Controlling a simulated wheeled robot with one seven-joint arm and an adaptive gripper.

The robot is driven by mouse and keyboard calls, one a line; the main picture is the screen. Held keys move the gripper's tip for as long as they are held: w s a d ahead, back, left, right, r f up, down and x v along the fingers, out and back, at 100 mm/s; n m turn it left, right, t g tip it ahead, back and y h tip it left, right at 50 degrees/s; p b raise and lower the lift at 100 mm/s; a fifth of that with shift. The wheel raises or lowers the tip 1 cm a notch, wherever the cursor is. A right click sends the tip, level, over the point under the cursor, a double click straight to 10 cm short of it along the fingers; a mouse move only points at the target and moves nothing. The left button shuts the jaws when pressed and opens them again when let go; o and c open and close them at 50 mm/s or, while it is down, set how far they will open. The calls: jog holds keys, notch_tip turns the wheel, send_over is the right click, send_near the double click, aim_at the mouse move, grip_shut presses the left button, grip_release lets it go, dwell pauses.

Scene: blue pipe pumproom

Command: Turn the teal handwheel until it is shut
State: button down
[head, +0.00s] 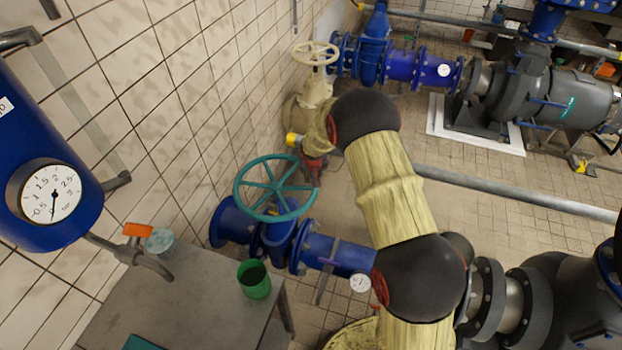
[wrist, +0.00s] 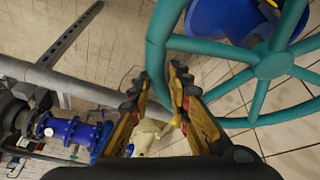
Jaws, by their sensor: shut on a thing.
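The teal handwheel (head: 272,188) sits on a blue valve left of centre in the head view. Its spokes, hub and rim also show large at the upper right of the wrist view (wrist: 271,66). My gripper (wrist: 158,82) has one finger on each side of the rim and is shut on it. In the head view my gripper (head: 314,168) is at the right side of the wheel, small and partly hard to make out against the pipework behind.
A grey table (head: 190,290) with a green cup (head: 254,279) stands in front of the valve. A pressure gauge (head: 51,193) on a blue vessel is at left. A grey pipe (head: 515,192) crosses the floor at right.

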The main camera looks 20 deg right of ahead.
jog(key=shift+s+a+f+m+h+b, duration=0.2)
jog(key=shift+s+m+b, duration=0.6)
jog(key=shift+b, duration=1.3)
jog(key=shift+s+a+r+m+h+b, duration=0.25)
jog(key=shift+s+m+b, duration=0.55)
jog(key=shift+b, duration=1.3)
jog(key=shift+s+d+f+g, duration=0.1)
jog(key=shift+s+f+g, duration=0.1)
jog(key=shift+s+g, duration=0.1)
jog(key=c, duration=1.7)
grip_release()
jog(key=shift+r, duration=0.1)
jog(key=shift+o, duration=0.2)
jog(key=shift+w, duration=0.1)
jog(key=v, duration=1.2)
jog(key=shift+n, duration=0.3)
